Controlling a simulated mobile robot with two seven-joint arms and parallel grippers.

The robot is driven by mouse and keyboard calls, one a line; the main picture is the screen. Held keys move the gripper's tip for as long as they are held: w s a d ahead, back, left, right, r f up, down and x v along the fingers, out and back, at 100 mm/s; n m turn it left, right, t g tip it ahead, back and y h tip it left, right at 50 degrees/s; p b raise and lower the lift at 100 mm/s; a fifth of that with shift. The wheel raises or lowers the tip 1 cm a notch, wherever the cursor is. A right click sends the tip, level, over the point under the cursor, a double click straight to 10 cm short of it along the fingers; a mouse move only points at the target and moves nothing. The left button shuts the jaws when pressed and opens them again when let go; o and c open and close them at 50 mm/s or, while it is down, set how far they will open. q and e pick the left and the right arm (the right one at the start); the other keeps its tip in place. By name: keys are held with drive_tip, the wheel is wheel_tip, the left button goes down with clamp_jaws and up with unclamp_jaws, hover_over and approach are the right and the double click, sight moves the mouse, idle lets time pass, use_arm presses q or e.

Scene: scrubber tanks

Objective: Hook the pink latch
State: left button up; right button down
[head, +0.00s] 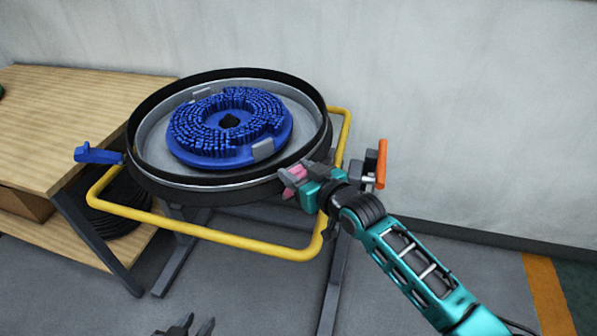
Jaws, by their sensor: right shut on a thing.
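The pink latch (293,176) is at the front right rim of the round black-rimmed tank (160,188). My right gripper (297,181) is shut on it, close against the rim. The fingers hide part of the latch, and I cannot tell whether it is hooked. My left gripper (198,325) shows only as dark fingertips at the bottom edge. They are apart with nothing seen between them.
A blue scrubber brush (278,140) lies in the tank. A blue latch (98,154) sticks out at left and an orange handle (381,164) stands at right. A yellow tube frame (215,236) surrounds the tank. A wooden table (60,120) is at left.

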drive_tip(key=c, duration=1)
unclamp_jaws()
drive_tip(key=shift+a+r, duration=0.1)
drive_tip(key=shift+r, duration=0.05)
drive_tip(key=o, duration=0.4)
drive_tip(key=shift+w, duration=0.1)
drive_tip(key=shift+c, duration=0.2)
drive_tip(key=p+v, duration=0.1)
drive_tip(key=v, duration=1.2)
drive_tip(key=shift+c, duration=0.2)
